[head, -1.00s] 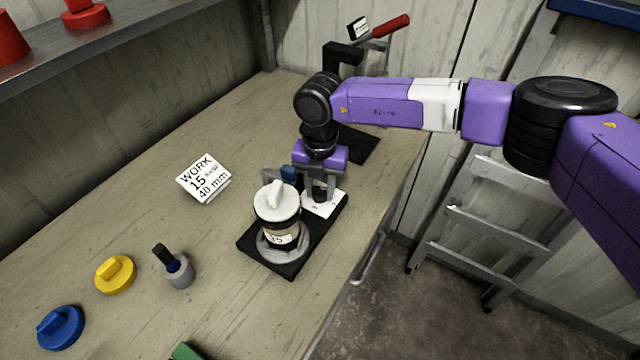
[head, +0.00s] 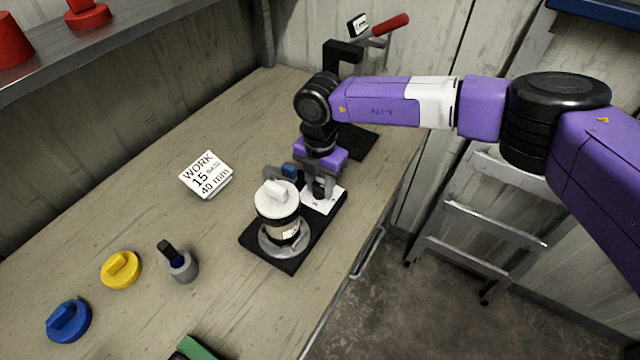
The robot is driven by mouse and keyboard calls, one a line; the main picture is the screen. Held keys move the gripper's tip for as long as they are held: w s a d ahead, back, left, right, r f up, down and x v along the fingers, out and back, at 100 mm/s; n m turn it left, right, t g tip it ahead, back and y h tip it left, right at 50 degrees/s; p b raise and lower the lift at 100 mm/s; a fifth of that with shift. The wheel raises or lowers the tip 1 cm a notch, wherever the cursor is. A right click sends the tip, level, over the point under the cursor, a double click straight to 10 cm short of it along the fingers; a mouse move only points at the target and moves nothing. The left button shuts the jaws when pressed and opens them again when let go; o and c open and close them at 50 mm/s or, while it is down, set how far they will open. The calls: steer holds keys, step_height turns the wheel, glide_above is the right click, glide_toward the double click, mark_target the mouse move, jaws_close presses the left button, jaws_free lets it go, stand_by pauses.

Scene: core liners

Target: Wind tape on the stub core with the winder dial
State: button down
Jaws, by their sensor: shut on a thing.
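The stub core (head: 283,225) stands upright on a grey round turntable on the black winder base (head: 262,254). It is dark with a pale label turned to the right, and a white cap with a grip bar (head: 275,200) covers its top. My gripper (head: 318,190) points down behind the core, over the white dial plate (head: 327,204) at the far end of the base. It is shut on the winder dial, which is mostly hidden by the fingers. A small blue part (head: 289,170) on a grey bracket sits just left of the fingers.
A work card (head: 206,175) reads 15 and 40 mm. Yellow (head: 121,270) and blue (head: 68,321) knobbed caps and a grey cup (head: 182,267) with a dark-handled tool lie at left. A green item (head: 197,348) is at the front edge. A red-handled device (head: 385,30) stands behind.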

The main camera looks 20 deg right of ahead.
mark_target(320, 185)
steer(key=shift+r, duration=0.1)
steer(key=c, duration=1)
jaws_free()
steer(key=shift+o, duration=0.2)
steer(key=shift+r+b, duration=0.7)
steer(key=shift+r, duration=3.15)
